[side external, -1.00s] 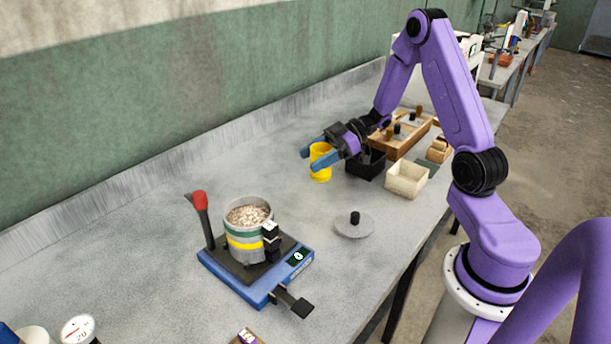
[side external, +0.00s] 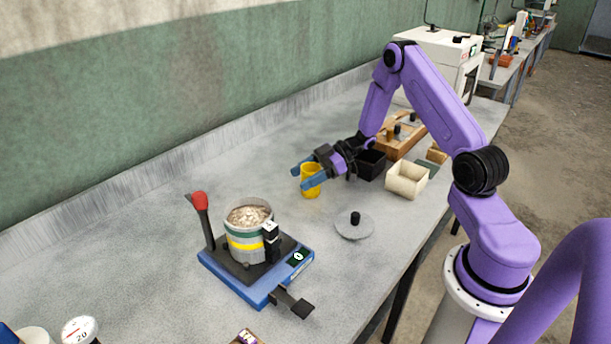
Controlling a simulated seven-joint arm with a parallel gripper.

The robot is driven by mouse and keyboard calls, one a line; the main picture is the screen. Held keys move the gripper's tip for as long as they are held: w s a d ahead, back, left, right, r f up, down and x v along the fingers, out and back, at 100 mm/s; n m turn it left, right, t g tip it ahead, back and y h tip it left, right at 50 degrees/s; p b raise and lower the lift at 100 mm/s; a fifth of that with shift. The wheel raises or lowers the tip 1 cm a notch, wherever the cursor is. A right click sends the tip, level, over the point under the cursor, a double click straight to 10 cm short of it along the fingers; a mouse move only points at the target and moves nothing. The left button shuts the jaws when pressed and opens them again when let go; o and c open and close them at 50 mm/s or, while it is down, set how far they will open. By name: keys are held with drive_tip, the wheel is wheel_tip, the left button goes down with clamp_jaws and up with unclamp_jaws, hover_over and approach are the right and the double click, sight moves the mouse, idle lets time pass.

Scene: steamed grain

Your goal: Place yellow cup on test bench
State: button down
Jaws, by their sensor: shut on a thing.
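The yellow cup (side external: 311,189) is upright between the blue fingers of my gripper (side external: 306,178), in the middle of the side external view. My gripper reaches in from the right and is shut on the cup. The cup's base is at or very near the surface of the grey test bench (side external: 150,215); I cannot tell whether it touches. The near finger hides part of the cup's side.
A blue device (side external: 257,285) with a grain-filled pot (side external: 248,218) and a red-knobbed lever (side external: 200,203) stands front left. A grey lid (side external: 354,228) lies nearby. A black box (side external: 371,166), a cream box (side external: 407,181) and a wooden tray (side external: 395,151) stand right of the cup.

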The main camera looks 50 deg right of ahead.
drive_tip(key=shift+f, duration=0.1)
drive_tip(key=shift+c, duration=1.1)
unclamp_jaws()
